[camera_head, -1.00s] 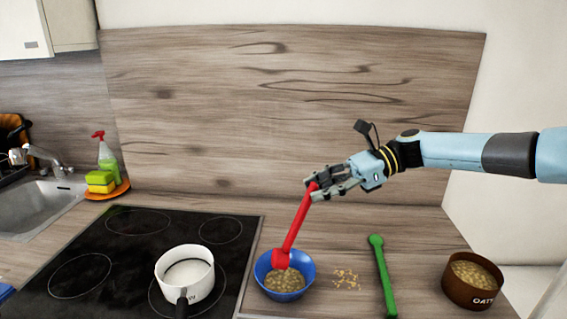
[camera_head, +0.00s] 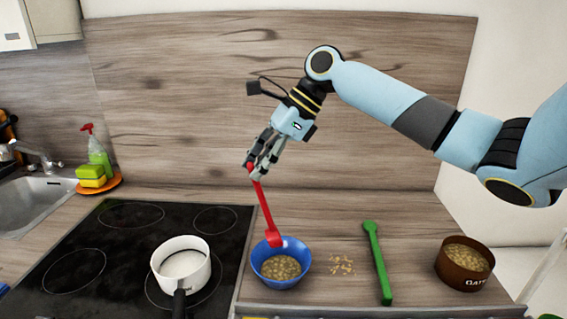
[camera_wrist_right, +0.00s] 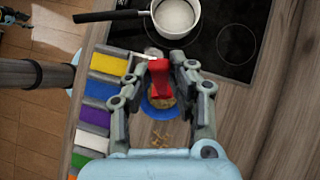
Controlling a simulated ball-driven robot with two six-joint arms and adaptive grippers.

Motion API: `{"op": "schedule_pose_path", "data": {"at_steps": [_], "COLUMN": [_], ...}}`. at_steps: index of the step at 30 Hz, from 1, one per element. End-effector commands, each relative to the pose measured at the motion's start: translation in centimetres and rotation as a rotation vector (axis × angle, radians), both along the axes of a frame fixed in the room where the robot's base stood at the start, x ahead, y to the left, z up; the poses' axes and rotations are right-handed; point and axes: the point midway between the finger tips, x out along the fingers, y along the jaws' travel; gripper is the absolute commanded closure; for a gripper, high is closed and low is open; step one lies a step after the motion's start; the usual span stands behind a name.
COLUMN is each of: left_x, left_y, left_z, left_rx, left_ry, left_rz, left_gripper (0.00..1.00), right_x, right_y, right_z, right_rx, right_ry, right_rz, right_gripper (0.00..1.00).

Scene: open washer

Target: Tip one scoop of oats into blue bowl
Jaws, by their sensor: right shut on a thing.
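My right gripper (camera_head: 258,163) is shut on the handle end of a red scoop (camera_head: 266,210). The scoop hangs down from the fingers, and its head is at the far rim of the blue bowl (camera_head: 256,270); I cannot tell whether it touches. Oats lie in the blue bowl. In the right wrist view, the red scoop (camera_wrist_right: 159,78) is between the fingers (camera_wrist_right: 160,85) and covers part of the blue bowl (camera_wrist_right: 150,110). A brown pot labelled for oats (camera_head: 463,273) stands at the right with oats in it. My left gripper is not in view.
A green utensil (camera_head: 378,262) lies right of the bowl, with some spilled oats (camera_head: 341,265) between them. A white saucepan (camera_head: 182,284) stands on the black hob (camera_head: 110,245) at left. A sink (camera_head: 35,205) and a sponge plate are further left.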

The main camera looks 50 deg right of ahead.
Motion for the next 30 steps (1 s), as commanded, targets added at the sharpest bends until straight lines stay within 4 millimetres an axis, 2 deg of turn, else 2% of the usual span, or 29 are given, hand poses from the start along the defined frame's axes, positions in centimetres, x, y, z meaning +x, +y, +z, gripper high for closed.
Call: {"op": "schedule_pose_path", "data": {"at_steps": [1, 9, 11, 21, 27, 30], "left_x": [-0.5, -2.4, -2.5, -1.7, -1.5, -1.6], "left_y": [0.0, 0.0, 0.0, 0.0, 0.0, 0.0], "left_z": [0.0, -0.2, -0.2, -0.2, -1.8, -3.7], "left_rx": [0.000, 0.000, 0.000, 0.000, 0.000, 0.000], "left_ry": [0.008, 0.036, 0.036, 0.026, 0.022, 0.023], "left_rz": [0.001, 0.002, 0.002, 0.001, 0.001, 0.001], "left_gripper": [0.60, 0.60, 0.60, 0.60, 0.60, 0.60], "right_x": [0.8, 3.1, 3.6, 6.0, 7.1, 7.7], "right_y": [1.1, 4.9, 5.8, 9.9, 11.4, 12.2], "right_z": [0.3, -1.1, -1.2, -4.7, -8.1, -9.8], "right_rx": [-0.025, -0.225, -0.268, -0.530, -0.689, -0.768], "right_ry": [0.011, 0.143, 0.172, 0.341, 0.440, 0.487], "right_rz": [0.000, 0.001, 0.002, 0.007, 0.007, 0.005], "right_gripper": [1.00, 1.00, 1.00, 1.00, 1.00, 1.00]}}
